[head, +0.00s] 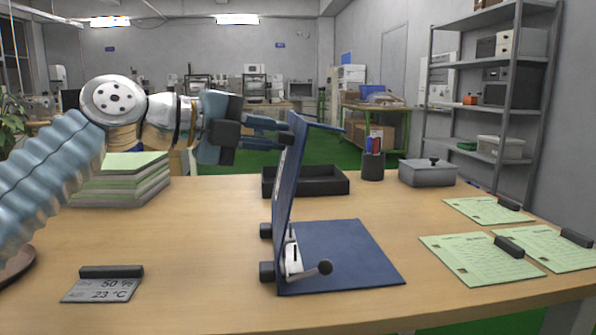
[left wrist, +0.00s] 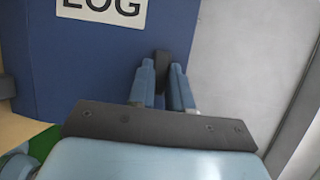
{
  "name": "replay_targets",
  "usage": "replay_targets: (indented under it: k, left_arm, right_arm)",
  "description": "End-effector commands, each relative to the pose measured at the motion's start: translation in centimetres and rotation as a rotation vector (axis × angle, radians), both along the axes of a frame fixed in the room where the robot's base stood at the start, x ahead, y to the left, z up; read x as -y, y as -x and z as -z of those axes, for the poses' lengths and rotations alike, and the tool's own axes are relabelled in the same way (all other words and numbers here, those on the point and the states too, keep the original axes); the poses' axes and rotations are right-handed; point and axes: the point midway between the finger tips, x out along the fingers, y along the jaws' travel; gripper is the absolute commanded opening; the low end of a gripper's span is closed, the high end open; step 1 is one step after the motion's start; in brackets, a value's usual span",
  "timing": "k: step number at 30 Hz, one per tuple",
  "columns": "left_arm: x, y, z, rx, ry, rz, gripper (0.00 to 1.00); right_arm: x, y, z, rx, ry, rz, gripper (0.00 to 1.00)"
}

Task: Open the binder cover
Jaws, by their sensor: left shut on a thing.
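The blue binder stands open on the table, with one panel (head: 345,255) flat and the binder cover (head: 287,200) raised almost upright at its left edge. A metal lever mechanism (head: 292,258) with a dark knob sits near the fold. My left gripper (head: 284,132) is at the cover's upper left side, shut on a small dark tab (left wrist: 161,68) there. In the left wrist view the cover's outer face (left wrist: 75,60) bears a white LOG label (left wrist: 102,10). My right gripper is not in view.
A black tray (head: 325,183), a pen cup (head: 373,165) and a grey box (head: 427,172) stand behind the binder. Green sheets (head: 478,256) lie at right. A paper stack (head: 120,182) and a small display (head: 102,289) are at left. Table between display and binder is clear.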

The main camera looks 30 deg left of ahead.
Motion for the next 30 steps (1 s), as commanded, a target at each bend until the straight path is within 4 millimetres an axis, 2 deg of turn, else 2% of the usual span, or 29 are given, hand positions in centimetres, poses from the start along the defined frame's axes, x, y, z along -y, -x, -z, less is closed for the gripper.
replay_targets:
  k: [1,3,9,21,30]
  left_arm:
    - [-0.7,0.5,1.0,0.026,0.037,0.001,0.00]
    - [-1.5,1.1,1.0,0.062,0.091,0.002,0.00]
    - [-3.9,2.6,1.3,0.060,0.087,0.000,0.00]
    - [-6.8,4.5,3.4,0.048,0.077,0.003,0.00]
    - [-7.5,4.9,4.2,0.044,0.074,0.004,0.00]
  right_arm:
    - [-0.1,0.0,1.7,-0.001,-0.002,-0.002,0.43]
    - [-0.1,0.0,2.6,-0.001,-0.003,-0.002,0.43]
    - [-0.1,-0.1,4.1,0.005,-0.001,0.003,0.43]
    - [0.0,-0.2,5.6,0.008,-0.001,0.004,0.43]
    - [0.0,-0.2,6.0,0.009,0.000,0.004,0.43]
